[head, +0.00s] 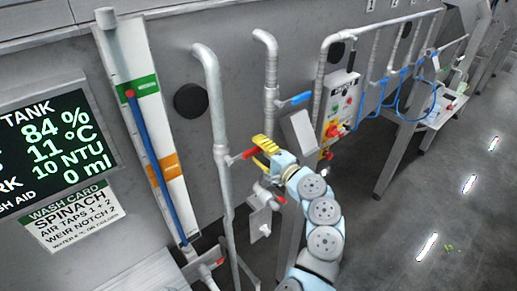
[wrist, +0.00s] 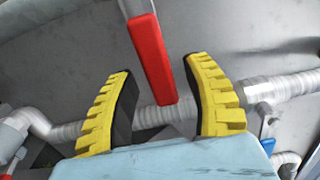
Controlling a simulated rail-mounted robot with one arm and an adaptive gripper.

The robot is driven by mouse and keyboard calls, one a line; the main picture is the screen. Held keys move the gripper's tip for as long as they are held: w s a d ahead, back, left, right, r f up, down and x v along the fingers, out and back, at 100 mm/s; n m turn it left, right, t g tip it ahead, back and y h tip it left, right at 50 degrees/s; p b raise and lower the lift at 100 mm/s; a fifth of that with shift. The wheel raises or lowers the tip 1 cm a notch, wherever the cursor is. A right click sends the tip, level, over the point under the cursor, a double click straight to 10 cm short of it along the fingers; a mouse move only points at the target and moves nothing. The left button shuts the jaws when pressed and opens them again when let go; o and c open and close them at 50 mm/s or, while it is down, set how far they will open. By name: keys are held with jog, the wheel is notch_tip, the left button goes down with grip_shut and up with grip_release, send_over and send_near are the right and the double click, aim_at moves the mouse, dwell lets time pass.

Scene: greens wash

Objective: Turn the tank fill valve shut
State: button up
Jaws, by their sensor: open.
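A red lever handle (head: 243,156) sticks out to the right from a grey upright pipe (head: 219,120) in the head view, sloping slightly up. No label on it is readable, so I cannot tell for sure that it is the tank fill valve. My gripper (head: 261,150) has yellow ribbed fingers and is at the lever's free end. In the wrist view the red lever (wrist: 150,55) shows between the two spread fingers of my gripper (wrist: 160,72), with a visible gap on each side. The fingers do not appear to touch it.
A blue lever (head: 295,99) sits on the pipe above right. Lower red handles (head: 275,196) and (head: 218,262) are nearby. A level gauge (head: 150,140) and tank display (head: 50,150), reading 84 %, are left. A control box (head: 340,108) stands right; the floor beyond is open.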

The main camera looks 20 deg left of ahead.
jog(key=shift+d, duration=0.1)
jog(key=shift+s+d+r, duration=0.1)
jog(key=shift+s+d, duration=0.1)
jog(key=shift+d, duration=0.25)
jog(key=v, duration=1.1)
jog(key=shift+a, duration=0.1)
